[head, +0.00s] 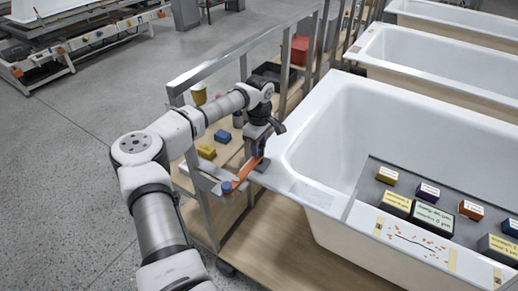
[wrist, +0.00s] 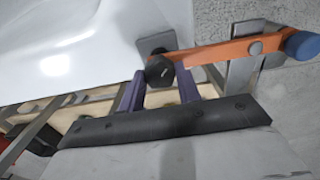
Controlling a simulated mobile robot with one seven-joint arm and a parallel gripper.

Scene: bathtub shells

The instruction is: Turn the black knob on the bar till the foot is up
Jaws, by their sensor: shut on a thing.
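An orange bar (wrist: 215,52) runs from the tub rim out to a blue round end (wrist: 303,45) in the wrist view. A black knob (wrist: 158,69) sits at its tub end. My gripper (wrist: 160,78) has its two purple fingers on either side of the knob and is shut on it. A grey square plate (wrist: 157,41) shows beside the knob against the white tub; I cannot tell whether it is the foot. In the head view my gripper (head: 258,150) is at the tub corner above the orange bar (head: 246,170), and hides the knob.
The white bathtub (head: 310,120) stands to the right with labelled blocks (head: 433,218) on a grey board. A metal-framed wooden rack (head: 215,235) lies beneath and behind my arm, holding a yellow block (head: 207,152) and blue pieces. Open floor is at left.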

